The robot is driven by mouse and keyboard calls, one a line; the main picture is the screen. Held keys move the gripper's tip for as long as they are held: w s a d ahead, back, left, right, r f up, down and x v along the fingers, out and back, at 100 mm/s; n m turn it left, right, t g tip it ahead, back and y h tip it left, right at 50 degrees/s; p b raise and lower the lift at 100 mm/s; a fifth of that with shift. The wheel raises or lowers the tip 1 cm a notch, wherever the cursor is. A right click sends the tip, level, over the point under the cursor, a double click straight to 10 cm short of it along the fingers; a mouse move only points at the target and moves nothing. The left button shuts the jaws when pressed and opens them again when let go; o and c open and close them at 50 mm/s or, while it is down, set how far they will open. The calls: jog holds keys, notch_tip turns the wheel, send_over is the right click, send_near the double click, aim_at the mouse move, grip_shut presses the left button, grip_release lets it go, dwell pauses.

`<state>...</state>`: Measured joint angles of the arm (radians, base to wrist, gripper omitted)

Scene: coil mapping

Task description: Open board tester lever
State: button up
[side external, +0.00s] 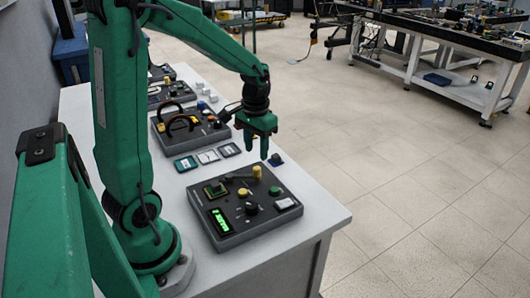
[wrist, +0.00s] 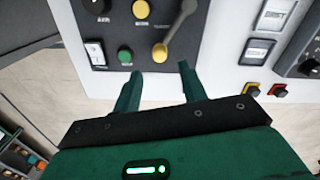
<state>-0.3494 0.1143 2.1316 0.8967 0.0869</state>
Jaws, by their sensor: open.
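The board tester (side external: 222,225) is a dark grey panel with a lit green screen, near the front corner of the white bench. Its lever (side external: 240,176) is a grey bar lying across the far part of the panel, with a yellow knob (side external: 257,172) at one end. In the wrist view the lever (wrist: 181,27) runs down to the yellow knob (wrist: 160,52). My gripper (side external: 256,146) hangs above the panel's far edge, fingers down, apart from the knob. In the wrist view my gripper (wrist: 160,69) is open and empty, with the knob just beyond the gap between its fingertips.
The panel also carries a green button (wrist: 125,55), a second yellow button (wrist: 140,8), a black dial (side external: 252,208) and a white meter (side external: 285,204). Small modules (side external: 208,156) lie beside it.

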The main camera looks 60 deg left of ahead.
aim_at(256, 168)
jog(key=shift+f, duration=3.9)
jog(key=shift+s+d, duration=0.1)
grip_shut()
